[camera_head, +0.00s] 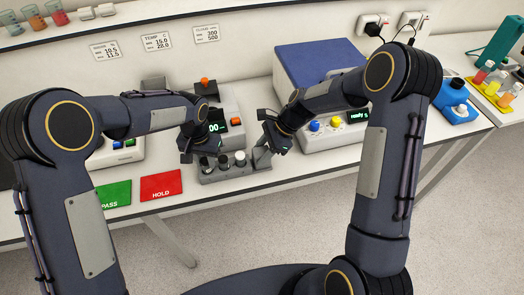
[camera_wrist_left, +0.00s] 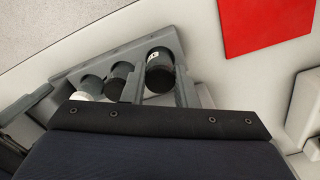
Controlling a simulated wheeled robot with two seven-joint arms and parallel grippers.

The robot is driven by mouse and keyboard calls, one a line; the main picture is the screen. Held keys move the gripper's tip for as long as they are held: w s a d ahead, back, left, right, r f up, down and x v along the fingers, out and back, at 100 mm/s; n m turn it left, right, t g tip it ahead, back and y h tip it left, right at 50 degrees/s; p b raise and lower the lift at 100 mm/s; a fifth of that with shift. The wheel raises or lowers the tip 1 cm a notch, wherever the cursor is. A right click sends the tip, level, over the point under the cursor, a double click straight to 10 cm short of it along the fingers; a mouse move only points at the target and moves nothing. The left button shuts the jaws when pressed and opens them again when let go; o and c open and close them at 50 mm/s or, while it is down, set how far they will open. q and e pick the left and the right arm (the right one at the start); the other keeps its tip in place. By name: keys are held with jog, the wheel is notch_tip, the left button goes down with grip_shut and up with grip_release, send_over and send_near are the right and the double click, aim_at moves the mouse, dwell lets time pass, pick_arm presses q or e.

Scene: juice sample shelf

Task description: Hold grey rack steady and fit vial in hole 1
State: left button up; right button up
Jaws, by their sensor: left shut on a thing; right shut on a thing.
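The grey rack (camera_head: 235,174) stands on the bench and holds a white-capped vial (camera_head: 240,158) and a dark-capped vial (camera_head: 223,161). Another dark-capped vial (camera_head: 204,163) is at the rack's left end. My left gripper (camera_head: 200,158) is shut on this vial; in the left wrist view its fingers flank the vial (camera_wrist_left: 160,72). The vial's lower end is hidden, so I cannot tell how deep it sits in a hole. My right gripper (camera_head: 262,156) is shut on the right end of the rack.
A red HOLD mat (camera_head: 161,186) and a green PASS mat (camera_head: 115,194) lie left of the rack. A grey device with a display (camera_head: 225,105) stands behind it. A blue-lidded machine (camera_head: 310,65) is at the back right. The bench's front edge is close.

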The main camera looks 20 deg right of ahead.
aim_at(205, 160)
pick_arm(q)
jog(key=shift+f, duration=0.25)
jog(key=o, duration=1.1)
jog(key=shift+c, duration=0.2)
jog(key=shift+r, duration=0.15)
notch_tip(205, 160, up, 12)
